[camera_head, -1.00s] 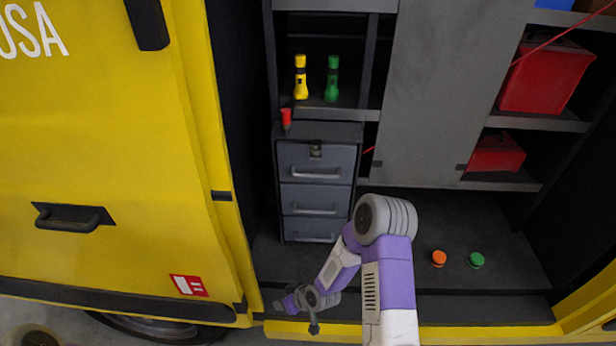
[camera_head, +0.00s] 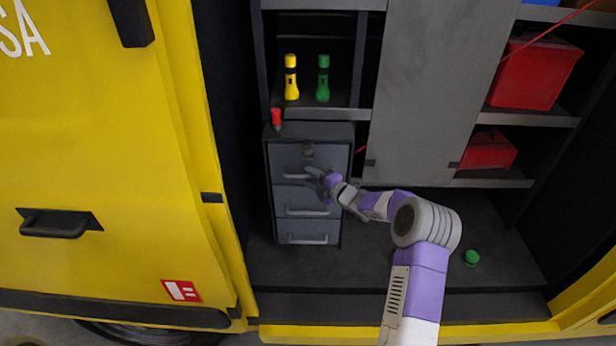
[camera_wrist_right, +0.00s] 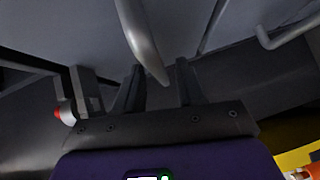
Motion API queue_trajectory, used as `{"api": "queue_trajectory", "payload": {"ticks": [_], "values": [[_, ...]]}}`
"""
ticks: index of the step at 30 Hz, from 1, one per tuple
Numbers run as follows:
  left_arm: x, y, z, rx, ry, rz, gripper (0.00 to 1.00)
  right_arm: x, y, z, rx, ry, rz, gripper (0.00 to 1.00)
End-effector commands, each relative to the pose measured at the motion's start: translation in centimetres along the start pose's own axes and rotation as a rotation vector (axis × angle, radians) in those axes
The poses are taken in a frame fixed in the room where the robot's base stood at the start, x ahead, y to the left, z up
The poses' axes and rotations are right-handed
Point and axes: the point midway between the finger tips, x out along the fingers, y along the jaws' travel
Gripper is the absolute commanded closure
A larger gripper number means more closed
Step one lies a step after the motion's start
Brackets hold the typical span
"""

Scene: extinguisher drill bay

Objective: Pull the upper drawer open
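The grey drawer cabinet has an upper drawer (camera_head: 287,160) that looks closed, with a bar handle (camera_head: 296,176). My right gripper (camera_head: 312,177) is at the right part of this handle. In the right wrist view, the two dark fingers (camera_wrist_right: 160,84) stand apart, and the upper handle (camera_wrist_right: 142,42) reaches down to the gap between them. I cannot tell whether they touch it. My left gripper is not in view.
The middle drawer handle (camera_head: 307,211) lies just below. A red-topped item (camera_head: 276,118) stands on the cabinet. Yellow (camera_head: 291,78) and green (camera_head: 323,78) torches stand on the shelf above. A green round item (camera_head: 471,257) lies on the floor at right.

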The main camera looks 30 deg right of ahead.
Motion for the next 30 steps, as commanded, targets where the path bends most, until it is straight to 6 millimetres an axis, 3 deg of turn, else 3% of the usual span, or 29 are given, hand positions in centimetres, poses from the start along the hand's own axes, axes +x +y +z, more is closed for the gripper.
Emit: {"api": "queue_trajectory", "payload": {"ticks": [6,14,22,30], "values": [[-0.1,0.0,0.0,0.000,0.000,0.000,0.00,1.7,-0.1,0.0,0.001,0.000,-0.001,0.61],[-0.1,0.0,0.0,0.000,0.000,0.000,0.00,1.8,-0.1,0.0,0.002,-0.001,-0.001,0.61],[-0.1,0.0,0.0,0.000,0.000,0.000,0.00,1.8,-0.1,0.0,0.002,-0.001,-0.001,1.00],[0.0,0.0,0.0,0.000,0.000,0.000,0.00,1.8,-0.1,0.0,0.002,-0.001,-0.001,1.00]]}}
